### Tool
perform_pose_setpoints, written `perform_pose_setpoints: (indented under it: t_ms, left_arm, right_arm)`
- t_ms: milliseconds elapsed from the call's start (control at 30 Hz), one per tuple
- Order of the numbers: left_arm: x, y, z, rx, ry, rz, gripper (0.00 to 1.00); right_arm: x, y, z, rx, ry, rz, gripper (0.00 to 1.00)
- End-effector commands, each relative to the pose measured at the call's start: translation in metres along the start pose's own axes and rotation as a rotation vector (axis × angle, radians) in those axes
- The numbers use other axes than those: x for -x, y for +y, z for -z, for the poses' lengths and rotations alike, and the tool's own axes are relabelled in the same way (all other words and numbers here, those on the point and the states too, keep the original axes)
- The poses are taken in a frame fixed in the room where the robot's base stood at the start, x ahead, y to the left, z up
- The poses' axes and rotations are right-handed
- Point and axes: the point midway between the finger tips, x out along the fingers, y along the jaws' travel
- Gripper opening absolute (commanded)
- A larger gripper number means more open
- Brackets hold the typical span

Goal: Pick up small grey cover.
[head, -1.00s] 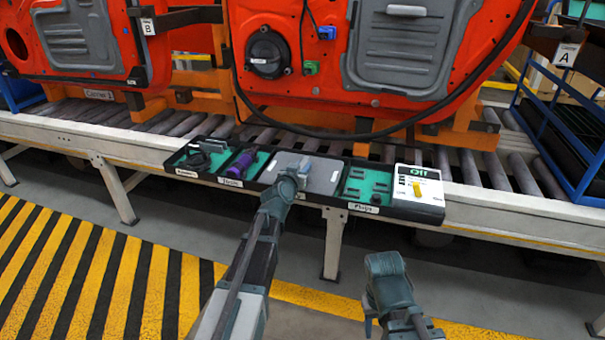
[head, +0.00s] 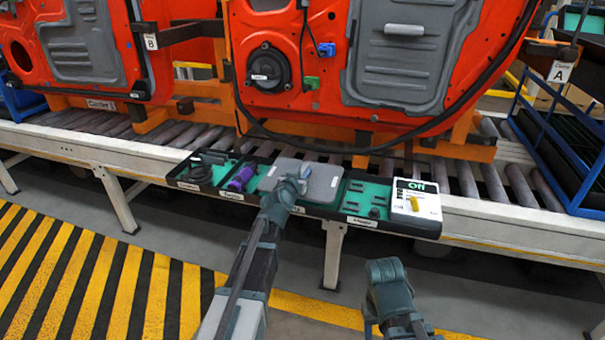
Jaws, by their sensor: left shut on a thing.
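The small grey cover (head: 325,184) is a flat grey panel over the middle section of the black tray (head: 408,231) on the conveyor's near edge. My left gripper (head: 299,178) is shut on the cover, near its middle. The gripper and wrist hide part of the cover, and the gap between cover and tray is hard to judge. My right gripper (head: 384,275) is low in front of the conveyor, away from the tray. Its fingers do not show clearly.
Beside the cover, the tray holds a purple part (head: 241,177), dark parts (head: 203,172), small clips (head: 367,199) and a white box (head: 416,199) with a yellow piece. Orange door panels (head: 300,90) hang behind. A blue rack (head: 575,165) stands right.

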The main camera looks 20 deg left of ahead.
Motion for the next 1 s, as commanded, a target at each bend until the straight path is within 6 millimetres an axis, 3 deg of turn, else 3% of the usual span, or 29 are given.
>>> perform_pose_setpoints:
  t_ms: [33, 100, 533, 1000]
  left_arm:
    - [0.005, 0.002, 0.012, 0.000, 0.000, 0.000, 0.00]
    - [0.021, 0.014, 0.003, -0.002, 0.000, -0.002, 0.00]
    - [0.090, 0.073, -0.002, -0.004, 0.001, -0.003, 0.00]
    - [0.121, 0.102, -0.005, 0.000, 0.000, -0.001, 0.00]
  right_arm:
    - [0.013, 0.001, -0.001, -0.001, 0.000, 0.001, 0.50]
    - [0.007, 0.001, -0.001, -0.001, 0.000, 0.001, 0.50]
    - [0.015, 0.001, -0.001, -0.001, 0.000, 0.003, 0.50]
    - [0.019, 0.001, -0.001, -0.001, 0.000, 0.004, 0.50]
